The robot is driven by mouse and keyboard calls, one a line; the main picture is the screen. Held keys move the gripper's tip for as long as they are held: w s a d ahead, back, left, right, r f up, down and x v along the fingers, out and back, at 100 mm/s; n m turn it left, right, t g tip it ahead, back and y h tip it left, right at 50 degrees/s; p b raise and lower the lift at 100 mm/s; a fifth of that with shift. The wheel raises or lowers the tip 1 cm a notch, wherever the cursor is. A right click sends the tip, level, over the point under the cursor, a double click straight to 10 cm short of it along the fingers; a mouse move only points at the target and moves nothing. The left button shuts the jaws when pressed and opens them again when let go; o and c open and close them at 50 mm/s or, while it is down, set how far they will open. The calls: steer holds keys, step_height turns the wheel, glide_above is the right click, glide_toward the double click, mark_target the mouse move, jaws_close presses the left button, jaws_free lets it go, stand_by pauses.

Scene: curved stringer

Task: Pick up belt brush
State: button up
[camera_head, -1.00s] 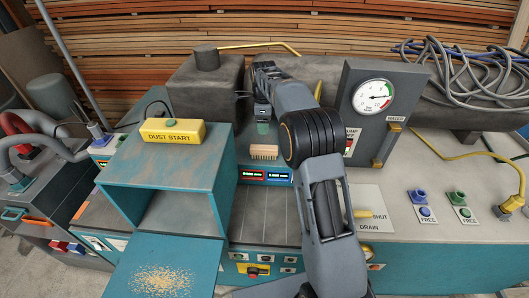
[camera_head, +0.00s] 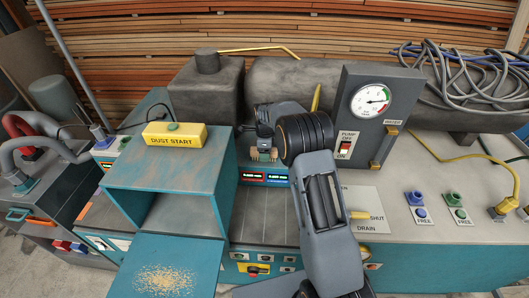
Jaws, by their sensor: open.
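The belt brush (camera_head: 264,156) is a small tan brush standing on the teal machine's ledge, just behind the two small lit displays. My gripper (camera_head: 264,146) is open and is right over the brush, pointing down at it. The gripper covers the upper part of the brush, and only some of the bristle part shows below it. I cannot tell whether the fingers touch the brush.
A teal box with the yellow DUST START block (camera_head: 174,135) stands close on the left. The gauge box (camera_head: 378,110) with the pump switch stands on the right. A dark grey tank (camera_head: 206,90) is behind. The grey panel (camera_head: 265,215) in front is clear.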

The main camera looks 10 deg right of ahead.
steer(key=shift+f, duration=0.7)
steer(key=c, duration=1)
